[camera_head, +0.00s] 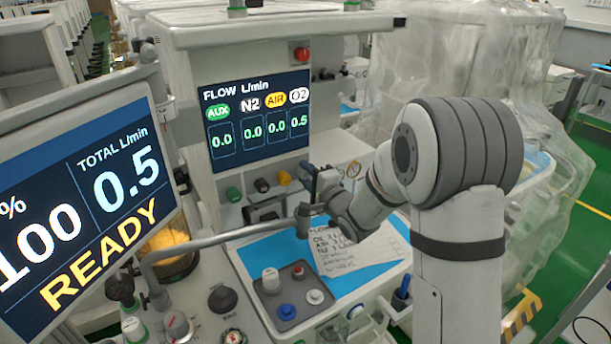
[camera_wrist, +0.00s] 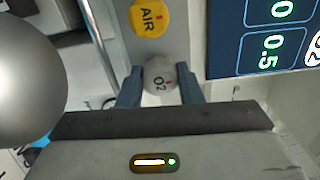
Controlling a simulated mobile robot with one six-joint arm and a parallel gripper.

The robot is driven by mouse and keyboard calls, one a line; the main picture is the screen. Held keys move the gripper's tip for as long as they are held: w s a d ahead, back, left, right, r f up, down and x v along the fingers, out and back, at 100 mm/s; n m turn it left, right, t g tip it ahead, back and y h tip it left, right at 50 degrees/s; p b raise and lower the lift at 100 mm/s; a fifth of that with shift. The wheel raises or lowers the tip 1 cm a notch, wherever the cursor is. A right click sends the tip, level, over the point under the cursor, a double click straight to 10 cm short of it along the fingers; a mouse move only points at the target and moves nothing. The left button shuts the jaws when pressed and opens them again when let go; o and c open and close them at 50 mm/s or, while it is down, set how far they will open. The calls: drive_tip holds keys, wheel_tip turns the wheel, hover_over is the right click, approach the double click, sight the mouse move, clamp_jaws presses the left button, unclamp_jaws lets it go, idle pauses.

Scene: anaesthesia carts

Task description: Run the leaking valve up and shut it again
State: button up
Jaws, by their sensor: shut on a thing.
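The flow screen (camera_head: 257,118) reads AUX 0.0, N2 0.0, AIR 0.0 and O2 0.5. Below it is a row of valve knobs: green (camera_head: 233,194), black (camera_head: 262,185) and yellow (camera_head: 284,178). The white O2 knob (camera_wrist: 160,84) sits between the two blue fingers of my gripper (camera_wrist: 158,80), which is shut on it in the wrist view. The yellow AIR knob (camera_wrist: 149,17) is beside it, clear of the fingers. In the head view my gripper (camera_head: 314,180) is at the right end of the row and hides the O2 knob.
A left monitor (camera_head: 85,195) shows 100 %, total 0.5 L/min and READY. A grey bent tube (camera_head: 215,240) runs close below my gripper; a blurred grey round thing (camera_wrist: 28,82) fills the wrist view's left. A written sheet (camera_head: 355,250) and knob block (camera_head: 291,293) lie on the worktop.

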drive_tip(key=shift+f+m, duration=0.1)
drive_tip(key=shift+m, duration=0.5)
drive_tip(key=o, duration=0.7)
drive_tip(key=shift+s, duration=0.1)
drive_tip(key=b+v, duration=0.1)
drive_tip(key=v, duration=0.6)
drive_tip(key=shift+s+d, duration=0.2)
drive_tip(key=shift+s, duration=0.1)
